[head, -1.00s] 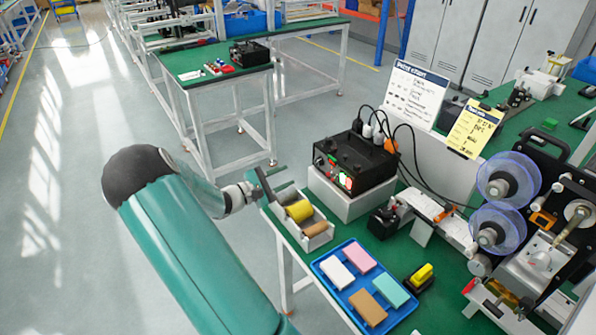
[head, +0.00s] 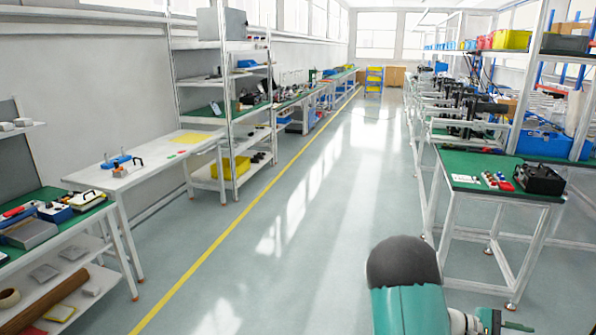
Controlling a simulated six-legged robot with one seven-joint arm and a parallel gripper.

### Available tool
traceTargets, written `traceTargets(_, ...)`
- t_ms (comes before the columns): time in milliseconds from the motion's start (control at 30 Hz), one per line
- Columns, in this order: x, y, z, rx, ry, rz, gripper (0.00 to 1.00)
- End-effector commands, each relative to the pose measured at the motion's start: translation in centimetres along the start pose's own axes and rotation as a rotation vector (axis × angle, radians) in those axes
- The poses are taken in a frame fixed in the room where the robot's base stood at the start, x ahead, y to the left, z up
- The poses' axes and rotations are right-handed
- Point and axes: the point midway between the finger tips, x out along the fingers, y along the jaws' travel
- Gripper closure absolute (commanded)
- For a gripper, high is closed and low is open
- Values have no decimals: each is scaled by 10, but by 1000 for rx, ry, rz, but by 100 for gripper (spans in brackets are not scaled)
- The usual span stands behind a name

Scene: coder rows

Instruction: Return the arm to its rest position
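My green arm with its dark rounded joint shows at the bottom of the head view, right of the middle. My gripper (head: 508,326) is at the bottom edge, to the right of that joint, and is partly cut off by the frame. No held object can be seen.
A green-topped table (head: 498,196) with a black box (head: 540,179) stands to the right. A white table (head: 150,165) and a shelf rack (head: 238,125) stand on the left. The aisle floor (head: 290,235) between them is clear, with a yellow line (head: 225,235).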

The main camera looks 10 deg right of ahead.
Motion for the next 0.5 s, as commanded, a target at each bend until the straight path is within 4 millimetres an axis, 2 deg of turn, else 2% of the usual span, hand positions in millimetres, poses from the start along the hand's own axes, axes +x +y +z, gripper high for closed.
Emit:
traceTargets(167, -29, -3, 24, 98, 92, -148, 65)
traceTargets(500, -117, -20, 80, 294, 374, -495, 65)
